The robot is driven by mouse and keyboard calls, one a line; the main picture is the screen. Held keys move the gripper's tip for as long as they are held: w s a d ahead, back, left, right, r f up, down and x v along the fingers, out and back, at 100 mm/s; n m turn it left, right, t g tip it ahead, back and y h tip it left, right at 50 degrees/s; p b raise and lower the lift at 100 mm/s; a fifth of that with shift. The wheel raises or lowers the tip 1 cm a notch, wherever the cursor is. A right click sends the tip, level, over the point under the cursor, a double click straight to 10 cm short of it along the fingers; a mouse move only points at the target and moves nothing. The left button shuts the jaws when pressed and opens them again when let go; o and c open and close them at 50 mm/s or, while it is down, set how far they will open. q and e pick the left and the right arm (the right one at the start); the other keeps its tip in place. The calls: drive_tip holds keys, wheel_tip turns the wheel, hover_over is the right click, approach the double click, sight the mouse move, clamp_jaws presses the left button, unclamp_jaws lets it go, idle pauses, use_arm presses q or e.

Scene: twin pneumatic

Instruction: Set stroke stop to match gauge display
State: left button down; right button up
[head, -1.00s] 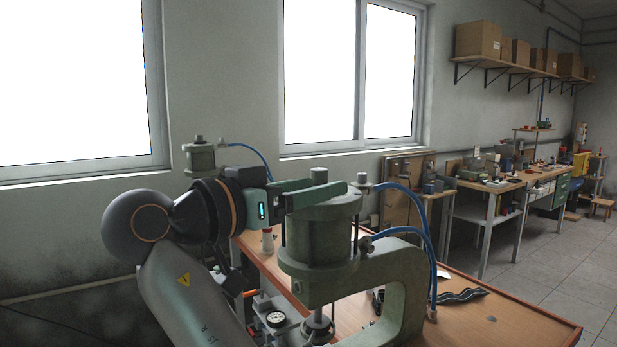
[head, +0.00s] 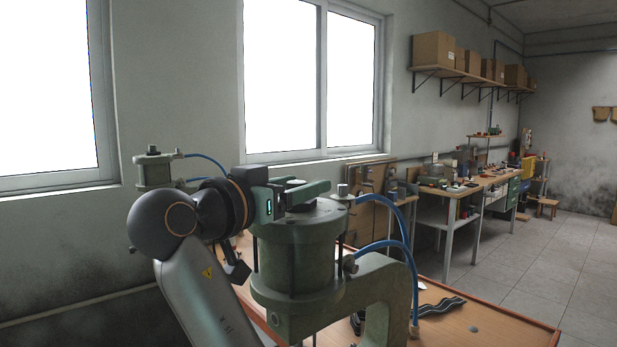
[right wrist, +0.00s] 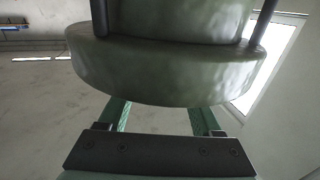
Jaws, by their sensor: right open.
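The near press has a grey-green cylinder (head: 297,255) on a curved frame (head: 385,290), low in the middle of the head view. My right gripper (head: 312,191) is at the cylinder's top, its green fingers reaching to the right over it. A dark round part (head: 292,183) shows beside the fingers; I cannot tell whether it is the stroke stop or whether they touch it. In the right wrist view the cylinder's flange (right wrist: 165,75) fills the top, and the fingers (right wrist: 162,118) are apart, partly hidden by it. No gauge shows now. My left gripper is out of view.
A second cylinder (head: 155,170) stands behind on the left. Blue hoses (head: 400,220) arc along the near press's right side. The wooden bench top (head: 480,325) has a dark striped strip (head: 440,306) and some free room at right. Other workbenches (head: 450,190) stand farther back.

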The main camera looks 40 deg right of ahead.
drive_tip(key=shift+x, duration=1.35)
drive_tip(key=shift+c, duration=0.3)
clamp_jaws()
